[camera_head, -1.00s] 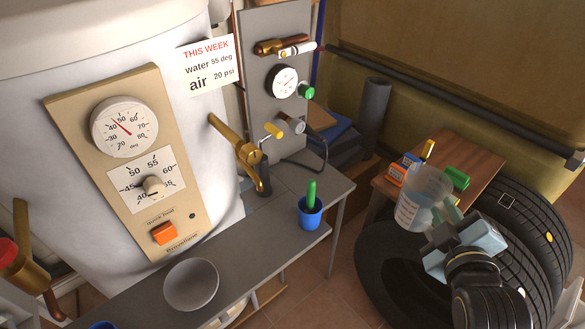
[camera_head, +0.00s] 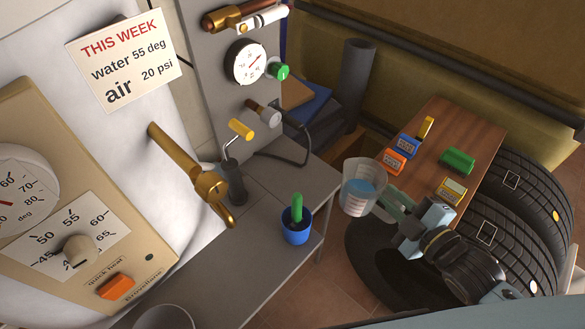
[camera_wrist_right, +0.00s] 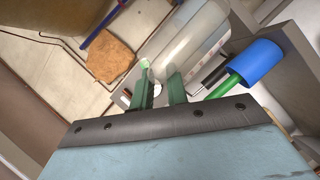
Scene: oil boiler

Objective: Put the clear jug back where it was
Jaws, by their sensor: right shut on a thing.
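The clear jug (camera_head: 362,190), with measuring marks and some blue inside, hangs slightly tilted in the air. In the head view it appears between the grey bench and the small wooden table, in front of the tyres. My right gripper (camera_head: 393,203) is shut on its near right side. In the right wrist view the pale, see-through jug (camera_wrist_right: 190,45) lies just beyond the green fingers of my right gripper (camera_wrist_right: 160,90). The exact grip spot is partly hidden. My left gripper is in neither view.
A brass tap (camera_head: 190,170) reaches over the bench. The wooden table (camera_head: 440,140) holds several small coloured boxes. Tyres (camera_head: 515,225) stand at right.

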